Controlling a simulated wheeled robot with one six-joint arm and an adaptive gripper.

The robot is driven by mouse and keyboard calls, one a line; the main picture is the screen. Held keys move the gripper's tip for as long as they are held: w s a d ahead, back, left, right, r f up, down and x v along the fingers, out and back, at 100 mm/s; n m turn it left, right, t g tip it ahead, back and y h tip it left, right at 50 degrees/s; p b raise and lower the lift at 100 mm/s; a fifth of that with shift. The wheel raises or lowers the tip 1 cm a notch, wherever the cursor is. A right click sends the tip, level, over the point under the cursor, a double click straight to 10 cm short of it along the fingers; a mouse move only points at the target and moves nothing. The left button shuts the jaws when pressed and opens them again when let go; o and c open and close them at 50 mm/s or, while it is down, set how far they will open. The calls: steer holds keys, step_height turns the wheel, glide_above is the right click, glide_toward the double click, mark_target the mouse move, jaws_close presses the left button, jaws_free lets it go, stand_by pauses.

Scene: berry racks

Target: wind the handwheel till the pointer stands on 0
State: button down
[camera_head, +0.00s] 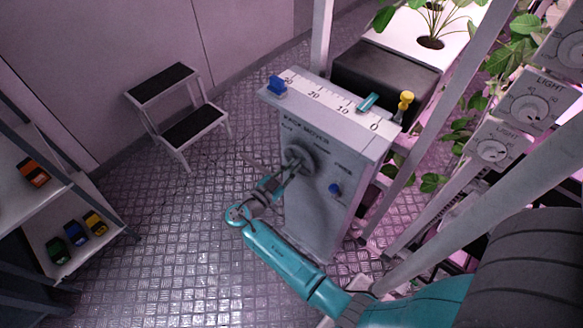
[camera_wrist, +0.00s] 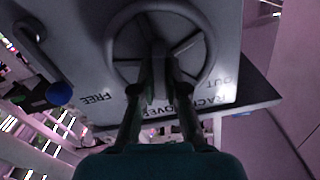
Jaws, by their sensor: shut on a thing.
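The handwheel (camera_head: 303,152) sits on the front face of a grey rack mover box (camera_head: 318,215). In the wrist view the spoked handwheel (camera_wrist: 185,45) fills the upper middle. My gripper (camera_head: 288,171) reaches it from the lower left. In the wrist view my gripper (camera_wrist: 161,88) is shut on the handwheel at its lower part; the exact contact is dark. The teal pointer (camera_head: 367,102) lies at the scale strip (camera_head: 330,98) on top of the box. It stands between 10 and 0, off the 0 mark. The 0 is at the right end.
A blue knob (camera_head: 335,189) is by the word FREE. A step stool (camera_head: 178,110) stands left on open floor. Rack posts and plants crowd the right; a shelf (camera_head: 60,210) is at left.

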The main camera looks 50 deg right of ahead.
steer(key=shift+f+m, duration=0.1)
steer(key=shift+m, duration=0.2)
steer(key=c, duration=1.2)
jaws_free()
steer(key=shift+a, duration=0.1)
steer(key=a, duration=1.1)
steer(key=shift+s+a, duration=0.25)
steer(key=shift+a, duration=0.15)
